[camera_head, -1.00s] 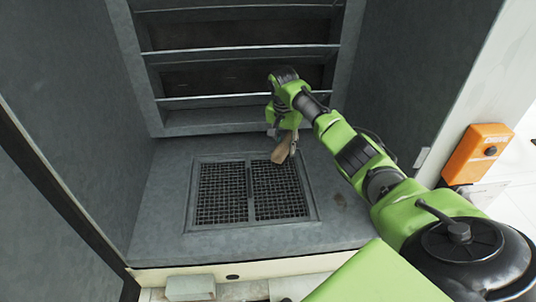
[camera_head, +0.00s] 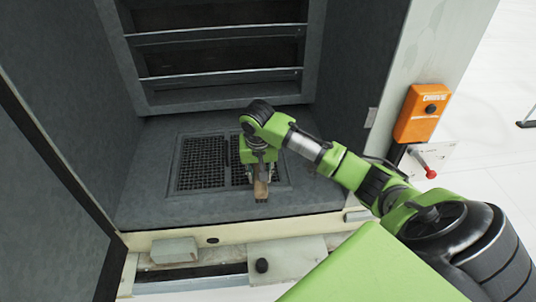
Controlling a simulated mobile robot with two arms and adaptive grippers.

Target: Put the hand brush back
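The hand brush (camera_head: 261,188) shows as a small brown, wood-coloured piece at the tip of my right gripper (camera_head: 260,174). The gripper points down over the front right part of the floor grate inside the grey cabinet and appears shut on the brush. The gripper and wrist hide most of the brush, and I cannot tell whether it touches the floor. My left gripper is not in view.
The floor grate (camera_head: 201,163) has two dark mesh panels. Slatted metal rails (camera_head: 215,79) cross the back wall. The cabinet's front sill (camera_head: 225,236) is pale.

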